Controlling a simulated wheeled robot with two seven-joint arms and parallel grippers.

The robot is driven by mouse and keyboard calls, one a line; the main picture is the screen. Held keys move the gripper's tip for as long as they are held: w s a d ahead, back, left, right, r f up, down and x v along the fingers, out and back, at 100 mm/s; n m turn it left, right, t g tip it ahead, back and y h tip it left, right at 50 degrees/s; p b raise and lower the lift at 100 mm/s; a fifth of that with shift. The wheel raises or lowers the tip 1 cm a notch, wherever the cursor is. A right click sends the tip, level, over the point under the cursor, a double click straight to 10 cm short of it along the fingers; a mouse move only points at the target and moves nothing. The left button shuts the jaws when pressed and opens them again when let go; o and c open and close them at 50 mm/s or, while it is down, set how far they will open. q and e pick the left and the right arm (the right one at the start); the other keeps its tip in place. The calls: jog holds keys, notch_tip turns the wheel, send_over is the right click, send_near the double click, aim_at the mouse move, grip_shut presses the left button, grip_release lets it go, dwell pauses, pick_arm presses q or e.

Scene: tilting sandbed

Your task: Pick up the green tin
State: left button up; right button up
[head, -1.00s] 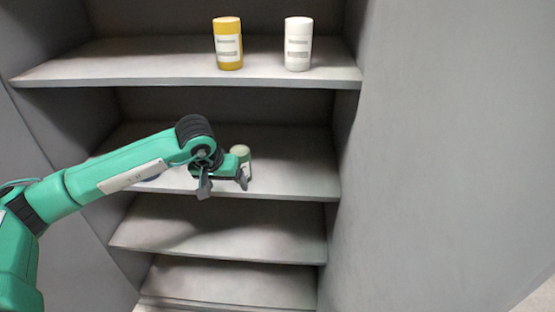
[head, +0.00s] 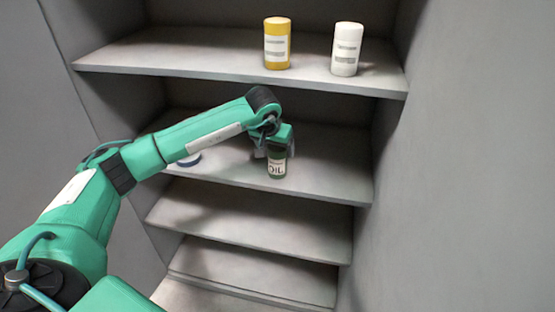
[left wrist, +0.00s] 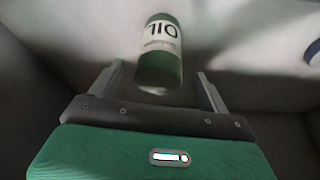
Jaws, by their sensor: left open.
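The green tin (head: 277,168) stands on the second shelf from the top in the head view, with a pale label reading OIL. In the left wrist view the tin (left wrist: 161,68) appears between and beyond the fingertips of my left gripper (left wrist: 158,82). The jaws are open, with a gap on each side of the tin. My right gripper is in neither view.
A yellow container (head: 277,45) and a white container (head: 346,50) stand on the top shelf (head: 200,55). A blue-rimmed object (head: 188,160) sits left of the tin, partly hidden by my arm. The lower shelves look empty. A grey wall (head: 480,160) is at the right.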

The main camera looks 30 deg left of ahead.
pick_arm(q)
jog(key=shift+w, duration=0.4)
jog(key=p+x, duration=0.1)
jog(key=x, duration=0.3)
jog(key=shift+s, duration=0.1)
jog(key=shift+f, duration=0.45)
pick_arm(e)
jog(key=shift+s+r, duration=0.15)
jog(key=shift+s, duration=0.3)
pick_arm(q)
jog(key=c, duration=1.3)
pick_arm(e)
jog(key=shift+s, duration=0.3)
pick_arm(q)
jog(key=shift+r, duration=0.1)
